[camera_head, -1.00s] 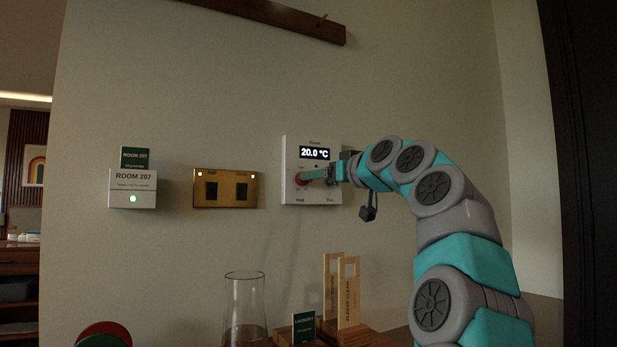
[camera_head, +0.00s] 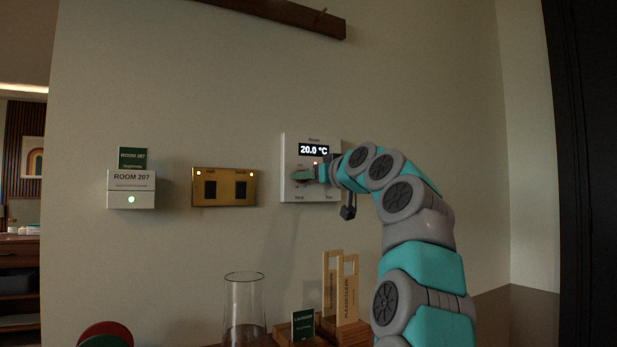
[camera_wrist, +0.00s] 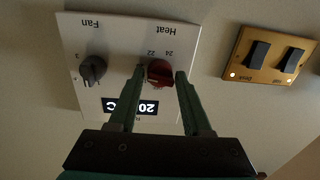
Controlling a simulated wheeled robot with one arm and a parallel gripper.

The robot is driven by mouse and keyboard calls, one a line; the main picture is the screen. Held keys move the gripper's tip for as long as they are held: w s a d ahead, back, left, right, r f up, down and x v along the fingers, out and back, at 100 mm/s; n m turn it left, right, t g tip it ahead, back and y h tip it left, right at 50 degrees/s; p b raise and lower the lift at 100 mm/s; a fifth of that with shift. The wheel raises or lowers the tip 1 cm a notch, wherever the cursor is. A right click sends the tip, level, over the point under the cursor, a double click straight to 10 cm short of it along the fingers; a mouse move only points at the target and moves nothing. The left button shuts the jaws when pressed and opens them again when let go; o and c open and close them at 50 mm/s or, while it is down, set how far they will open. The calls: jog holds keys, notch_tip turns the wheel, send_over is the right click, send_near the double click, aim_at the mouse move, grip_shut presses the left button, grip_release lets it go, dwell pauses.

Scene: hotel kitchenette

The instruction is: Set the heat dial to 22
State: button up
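The white thermostat panel (camera_head: 291,150) is on the wall, and its display (camera_head: 314,150) reads 20.0 °C. In the wrist view, which is upside down, the red heat dial (camera_wrist: 159,78) sits under the word Heat, with 22 and 24 printed near it. My gripper (camera_wrist: 161,73) has one finger on each side of the dial, with narrow gaps seeming to remain, so it looks open around it. Contact is hard to judge. In the head view my gripper (camera_head: 303,175) is at the panel and hides most of the dial.
A dark fan dial (camera_wrist: 93,69) is beside the heat dial on the same panel. A brass switch plate (camera_head: 225,187) and a Room 207 box (camera_head: 131,199) are to the left. A glass vase (camera_head: 244,305) and wooden door tags (camera_head: 347,290) stand below.

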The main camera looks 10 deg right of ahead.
grip_shut()
jog(key=shift+m, duration=0.4)
jog(key=shift+f+m+t+p, duration=0.15)
jog(key=shift+m+p, duration=0.5)
jog(key=shift+m, duration=1.65)
jog(key=shift+m+t+p, duration=0.25)
jog(key=shift+m+p, duration=0.4)
jog(key=shift+m, duration=1.65)
jog(key=shift+o, duration=1.9)
grip_release()
